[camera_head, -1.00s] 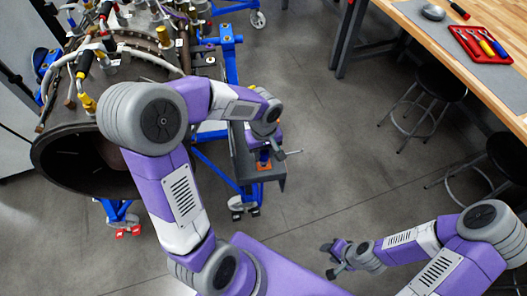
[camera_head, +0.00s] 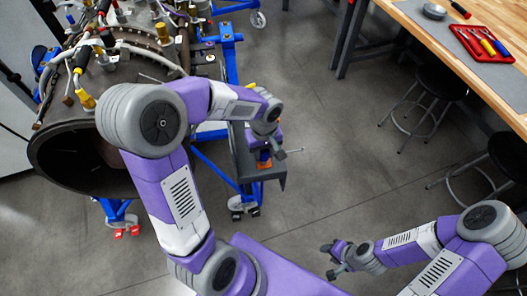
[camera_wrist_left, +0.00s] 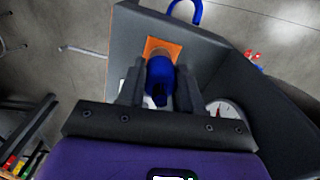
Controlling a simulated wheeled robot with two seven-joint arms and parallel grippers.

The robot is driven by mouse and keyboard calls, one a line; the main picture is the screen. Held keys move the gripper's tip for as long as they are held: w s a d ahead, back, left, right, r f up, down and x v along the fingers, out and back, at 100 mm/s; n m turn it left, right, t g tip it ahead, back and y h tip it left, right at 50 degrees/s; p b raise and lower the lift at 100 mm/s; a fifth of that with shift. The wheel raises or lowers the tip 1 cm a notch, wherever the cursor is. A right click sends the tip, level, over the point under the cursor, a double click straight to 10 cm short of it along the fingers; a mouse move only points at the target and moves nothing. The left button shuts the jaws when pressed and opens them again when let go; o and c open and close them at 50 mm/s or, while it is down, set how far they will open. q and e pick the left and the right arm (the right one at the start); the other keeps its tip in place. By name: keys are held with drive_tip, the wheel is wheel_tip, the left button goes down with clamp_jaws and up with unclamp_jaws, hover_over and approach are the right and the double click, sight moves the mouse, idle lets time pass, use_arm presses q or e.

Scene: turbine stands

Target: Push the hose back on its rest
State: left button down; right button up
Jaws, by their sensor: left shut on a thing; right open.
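A blue piece (camera_wrist_left: 160,77), which may be the hose or its end, stands over an orange patch (camera_wrist_left: 153,46) on a dark grey shelf (camera_wrist_left: 205,47). My left gripper (camera_wrist_left: 158,92) is shut on it, one dark finger on each side. In the head view the orange patch (camera_head: 264,162) and shelf (camera_head: 243,166) are at the stand's right side, and my left gripper (camera_head: 266,148) is just above the patch, mostly hidden by its wrist. My right gripper (camera_head: 334,259) is open and empty over the floor, lower middle.
The turbine (camera_head: 75,160) with its hoses and fittings stands at left on a blue wheeled frame (camera_head: 228,60). A round gauge (camera_wrist_left: 224,112) is right of my left fingers. A wooden workbench (camera_head: 455,50) with a red tool tray (camera_head: 481,44) and stools (camera_head: 432,90) are at right. The middle floor is clear.

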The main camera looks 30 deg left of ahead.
use_arm(q)
drive_tip(key=shift+s+d+f+b, duration=0.1)
drive_tip(key=shift+s+f+b, duration=0.2)
drive_tip(key=shift+f, duration=0.25)
drive_tip(key=c, duration=1.2)
unclamp_jaws()
drive_tip(key=o, duration=0.5)
drive_tip(key=shift+w, duration=0.35)
drive_tip(key=shift+o, duration=0.6)
drive_tip(key=shift+s+r, duration=0.15)
drive_tip(key=shift+o, duration=0.4)
drive_tip(key=shift+r, duration=0.1)
